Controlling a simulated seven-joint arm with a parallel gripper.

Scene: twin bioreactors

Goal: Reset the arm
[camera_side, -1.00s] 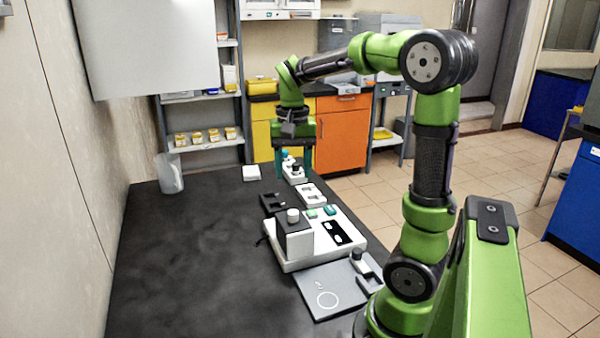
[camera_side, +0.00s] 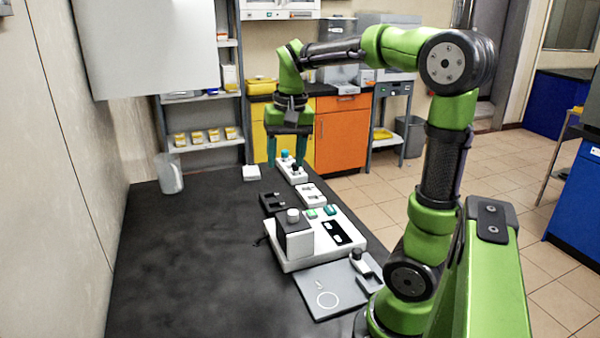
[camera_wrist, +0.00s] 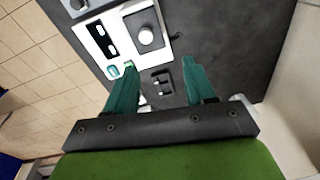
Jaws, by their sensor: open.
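My gripper (camera_side: 286,150) hangs pointing down over the far end of the black bench, at the end of my green arm. Its two teal fingers are apart with nothing between them. In the side view they are in front of or beside a small white rack with dark and teal-topped pieces (camera_side: 291,172); I cannot tell whether they touch it. In the wrist view the open fingers (camera_wrist: 158,75) point down toward the bench, with a black two-slot holder (camera_wrist: 162,83) seen between them.
On the bench (camera_side: 190,250) stand a white device with a knobbed block (camera_side: 296,240), a grey plate (camera_side: 328,290), a black holder (camera_side: 272,202), a white tray (camera_side: 311,194) and a clear beaker (camera_side: 169,173). The bench's left half is mostly bare. A wall is at left.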

